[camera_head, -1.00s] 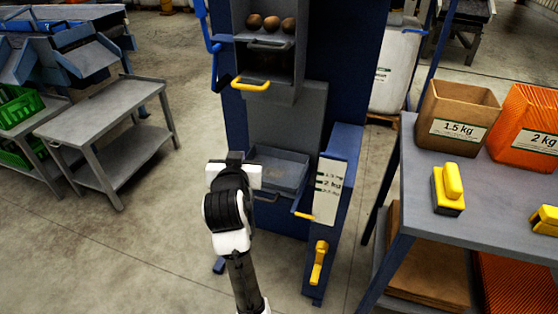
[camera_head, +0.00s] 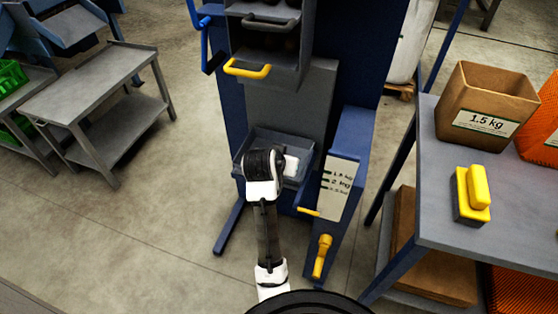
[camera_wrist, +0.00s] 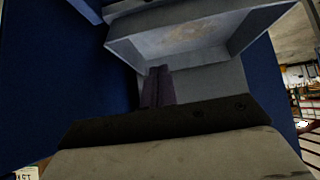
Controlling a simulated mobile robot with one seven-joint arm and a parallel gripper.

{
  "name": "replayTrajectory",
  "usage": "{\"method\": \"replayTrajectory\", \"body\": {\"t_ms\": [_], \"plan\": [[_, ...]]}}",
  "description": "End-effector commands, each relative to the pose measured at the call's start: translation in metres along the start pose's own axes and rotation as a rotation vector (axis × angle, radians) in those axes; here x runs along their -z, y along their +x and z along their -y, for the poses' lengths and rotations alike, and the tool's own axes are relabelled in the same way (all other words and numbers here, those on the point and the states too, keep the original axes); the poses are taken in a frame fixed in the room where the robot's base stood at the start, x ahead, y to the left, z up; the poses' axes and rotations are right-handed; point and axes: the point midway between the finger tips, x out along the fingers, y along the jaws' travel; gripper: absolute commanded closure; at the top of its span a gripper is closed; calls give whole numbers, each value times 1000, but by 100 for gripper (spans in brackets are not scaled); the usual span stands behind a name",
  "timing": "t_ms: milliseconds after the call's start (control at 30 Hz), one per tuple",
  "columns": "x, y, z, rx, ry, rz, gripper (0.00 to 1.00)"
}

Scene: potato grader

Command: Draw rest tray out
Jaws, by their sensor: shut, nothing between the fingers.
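The rest tray (camera_head: 246,142) is a shallow grey open tray low in the front of the blue machine, seen in the head view. My arm covers much of its front, and its handle is hidden there. In the wrist view a grey open tray (camera_wrist: 228,72), which looks like the same one, fills the upper middle, with a brownish patch inside. In the head view the fingers are hidden behind my wrist.
Above the tray is a drawer with a yellow handle (camera_head: 247,69). A table (camera_head: 428,190) is at the right, a grey cart (camera_head: 85,85) at the left.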

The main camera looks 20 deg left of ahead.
Motion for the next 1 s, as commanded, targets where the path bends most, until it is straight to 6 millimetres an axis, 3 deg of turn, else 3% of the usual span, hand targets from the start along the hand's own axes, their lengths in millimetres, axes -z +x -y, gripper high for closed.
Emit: {"method": "replayTrajectory", "body": {"t_ms": [167, 500, 1000], "plan": [[0, 39, 0, 0, 0, 3, 100], [-32, 20, 1, 2, -2, -1, 100], [-35, 19, 0, 2, -1, -2, 100]]}}
